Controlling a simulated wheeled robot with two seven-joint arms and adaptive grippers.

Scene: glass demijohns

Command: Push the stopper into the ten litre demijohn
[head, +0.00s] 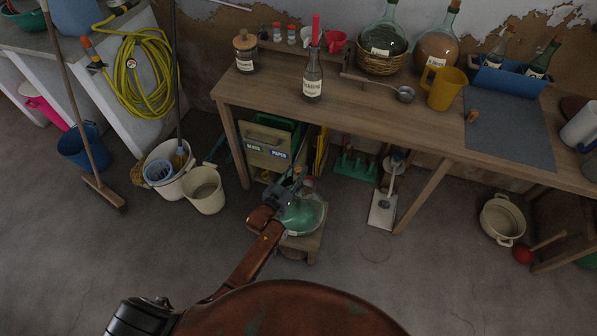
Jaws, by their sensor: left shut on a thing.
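A round green glass demijohn (304,213) stands on a small low wooden stool (301,246) on the floor in front of the table. A pale label shows low on its side, too small to read. My left gripper (297,178) is at the top of this demijohn, by its neck. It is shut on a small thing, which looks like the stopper. The gripper mostly hides it and the mouth, so I cannot tell how far the stopper sits in the neck. My right gripper is not in view.
The wooden table (300,91) stands behind, with a demijohn in a basket (381,63), another demijohn (435,50), a yellow jug (446,88) and a loose cork (472,116). Buckets (204,189) stand at left, a pot (502,219) at right. The floor in front is open.

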